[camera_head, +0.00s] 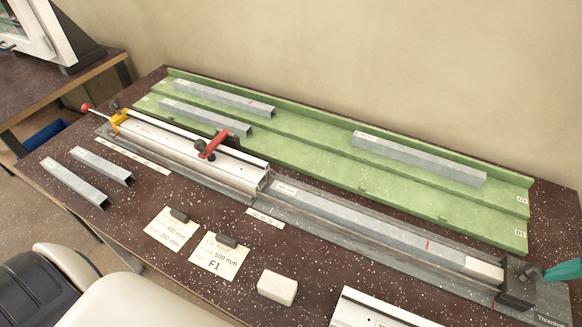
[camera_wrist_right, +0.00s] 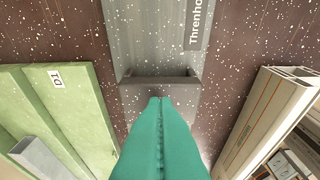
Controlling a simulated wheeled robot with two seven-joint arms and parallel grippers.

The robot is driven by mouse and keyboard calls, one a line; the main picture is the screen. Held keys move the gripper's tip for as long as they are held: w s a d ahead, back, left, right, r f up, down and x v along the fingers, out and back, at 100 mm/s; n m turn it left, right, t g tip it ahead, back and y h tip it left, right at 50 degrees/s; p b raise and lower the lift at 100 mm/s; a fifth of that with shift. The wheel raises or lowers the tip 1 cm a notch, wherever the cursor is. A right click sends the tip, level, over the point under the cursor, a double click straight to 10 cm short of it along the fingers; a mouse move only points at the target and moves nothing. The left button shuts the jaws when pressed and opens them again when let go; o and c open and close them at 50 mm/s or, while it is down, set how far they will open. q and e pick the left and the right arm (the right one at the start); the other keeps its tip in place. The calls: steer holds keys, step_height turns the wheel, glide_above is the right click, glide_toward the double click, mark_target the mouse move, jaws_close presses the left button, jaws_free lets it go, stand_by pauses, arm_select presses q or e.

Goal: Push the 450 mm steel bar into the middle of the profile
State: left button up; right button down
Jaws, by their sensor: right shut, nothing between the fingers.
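A grey steel bar (camera_head: 375,228) with a red mark lies in the long jig, in line with the white profile (camera_head: 190,156) to its left. Its left end meets the profile's right end; I cannot tell how far it reaches inside. Its printed label is too small to read. A pale block (camera_head: 484,267) sits at its right end, beside a black end block (camera_head: 517,284). My right gripper (camera_head: 546,275), with green fingers, is shut and empty at the black block. In the right wrist view its fingertips (camera_wrist_right: 160,101) are at a dark block (camera_wrist_right: 160,82). My left gripper is out of view.
A green stepped rack (camera_head: 330,178) behind the jig holds several steel bars. A red clamp (camera_head: 213,144) and a yellow clamp (camera_head: 120,117) stand at the profile. Two short bars, cards (camera_head: 219,254), a white block (camera_head: 277,287) and another profile (camera_head: 375,312) lie in front.

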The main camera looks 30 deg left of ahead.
steer(key=p, duration=0.5)
glide_above(470, 262)
steer(key=shift+r, duration=0.15)
steer(key=shift+a+p, duration=0.9)
steer(key=shift+a, duration=4.1)
steer(key=shift+a+b, duration=1.95)
steer(key=shift+a, duration=3.4)
steer(key=shift+a+b, duration=3.15)
steer(key=shift+a, duration=4.9)
steer(key=shift+d+b, duration=0.1)
steer(key=shift+b, duration=0.2)
